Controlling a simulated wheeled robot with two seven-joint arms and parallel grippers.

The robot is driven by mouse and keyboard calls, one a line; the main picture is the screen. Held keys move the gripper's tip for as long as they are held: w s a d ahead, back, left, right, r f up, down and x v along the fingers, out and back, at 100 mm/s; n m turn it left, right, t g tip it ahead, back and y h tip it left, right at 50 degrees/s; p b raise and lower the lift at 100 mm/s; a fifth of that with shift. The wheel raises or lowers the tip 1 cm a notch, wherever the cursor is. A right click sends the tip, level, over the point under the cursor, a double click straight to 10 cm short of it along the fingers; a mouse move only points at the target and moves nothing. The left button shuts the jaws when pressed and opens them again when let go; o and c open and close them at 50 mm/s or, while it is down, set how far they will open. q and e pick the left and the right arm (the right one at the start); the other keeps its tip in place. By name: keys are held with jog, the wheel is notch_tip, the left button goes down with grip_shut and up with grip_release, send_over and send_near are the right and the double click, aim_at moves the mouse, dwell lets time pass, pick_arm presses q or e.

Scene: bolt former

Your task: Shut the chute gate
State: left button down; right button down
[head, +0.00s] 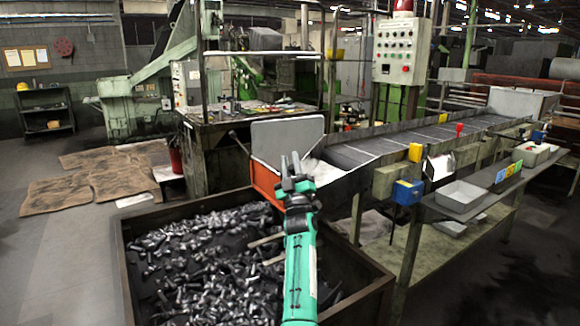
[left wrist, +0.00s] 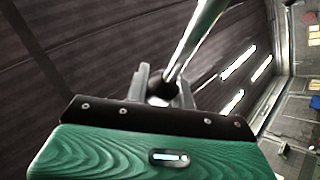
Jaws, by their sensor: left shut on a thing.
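The chute gate looks to be the grey plate (head: 287,140) standing raised at the near end of the chute, above its orange lip (head: 266,182). My left gripper (head: 294,168) is in front of the plate and the chute mouth. In the left wrist view, its fingers (left wrist: 163,90) are shut around the dark knob (left wrist: 162,88) of a shiny rod (left wrist: 194,38). The rod runs up and to the right from the knob. In the head view the gripper hides the knob, and I cannot tell how the rod joins the plate. My right gripper is not in view.
A large bin (head: 122,245) of loose bolts lies below my left arm. A conveyor (head: 400,140) runs back right from the chute. A control box (head: 401,50) stands behind. The floor at the left is open, with brown mats (head: 90,180).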

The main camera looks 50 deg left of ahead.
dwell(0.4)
pick_arm(q)
jog(key=c, duration=1.2)
grip_release()
jog(key=shift+a+f, duration=0.15)
